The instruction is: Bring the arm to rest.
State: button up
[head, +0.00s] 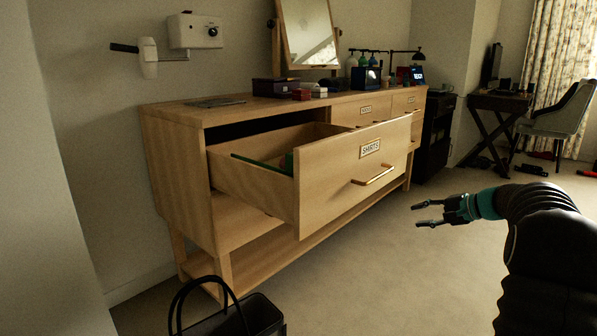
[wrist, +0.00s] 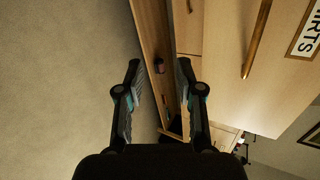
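My gripper (head: 430,213) is in the right half of the head view, over the carpet and to the right of the open drawer. Its two dark fingers are apart with nothing between them. In the wrist view my gripper (wrist: 158,80) also shows open, with its fingers spread and the dresser's wooden edge beyond them. My black arm (head: 548,235) reaches in from the lower right, bent, with a teal band near the wrist. The drawer labelled SHIRTS (head: 340,180) is pulled out. Its handle (head: 373,177) is apart from the fingers.
The wooden dresser (head: 180,170) stands along the wall. A black bag (head: 255,315) is on the floor at the front. A desk (head: 497,103) and chair (head: 562,115) stand at the back right, with small items on the floor nearby. Carpet around my gripper is clear.

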jog(key=s+a+f+n+g+h+p, duration=0.1)
jog(key=s+a+f+n+g+h, duration=0.3)
jog(key=s, duration=0.6)
jog(key=s+a+r+m+g+h+p, duration=0.15)
jog(key=s+a, duration=0.35)
jog(key=s, duration=0.5)
jog(key=s+a+r+n+h+p, duration=0.1)
jog(key=s+a+r+n+p, duration=0.1)
jog(key=s, duration=0.5)
jog(key=s+a+r+n+t+h+p, duration=0.1)
jog(key=s+a+r+n+p, duration=0.1)
jog(key=s+a, duration=0.3)
jog(key=s+a+r+n+t+h+p, duration=0.1)
jog(key=s+a+r+n+p, duration=0.1)
jog(key=s, duration=0.8)
notch_tip(320, 180, up, 2)
jog(key=shift+s+a+r+n, duration=0.2)
jog(key=shift+s+a+n, duration=0.2)
jog(key=shift+a+n, duration=0.5)
jog(key=shift+w+a+t+h, duration=0.1)
jog(key=shift+t+h, duration=0.15)
